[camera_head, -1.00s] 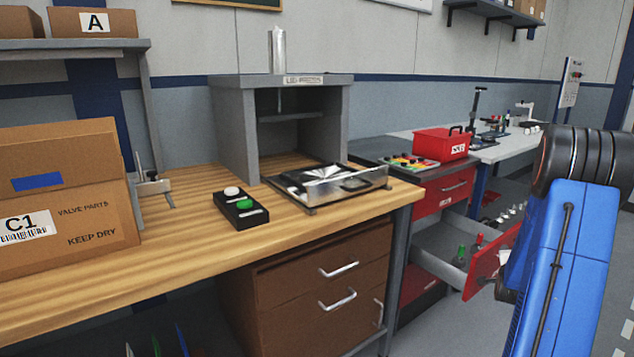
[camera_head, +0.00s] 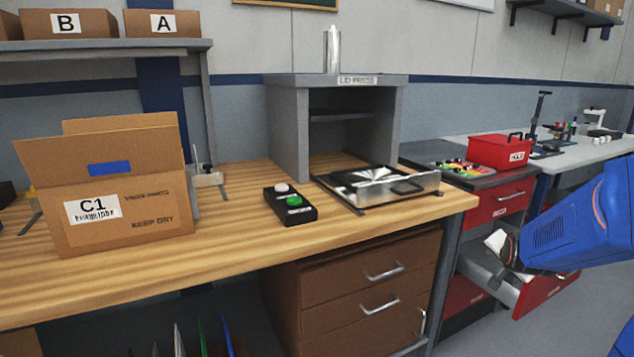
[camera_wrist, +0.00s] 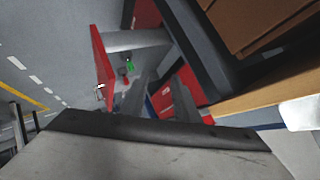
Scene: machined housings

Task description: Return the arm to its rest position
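My blue arm (camera_head: 580,228) reaches in from the right edge in the head view. My gripper (camera_head: 494,283) hangs in front of the red tool cabinet, over its pulled-out drawer (camera_head: 545,296). In the wrist view my gripper (camera_wrist: 160,97) shows two dark fingers with a gap between them and nothing held there. A small white piece (camera_head: 495,240) shows beside the gripper's wrist; I cannot tell what it is. The wrist view also shows the open red drawer (camera_wrist: 103,72) with a green item (camera_wrist: 130,66) inside.
A wooden workbench (camera_head: 235,255) carries a C1 carton (camera_head: 125,225), a button box (camera_head: 290,207) and a grey lid press (camera_head: 288,130) with a metal tray (camera_head: 420,188). A red box (camera_head: 497,152) stands on the cabinet. Floor is free in front of the cabinet.

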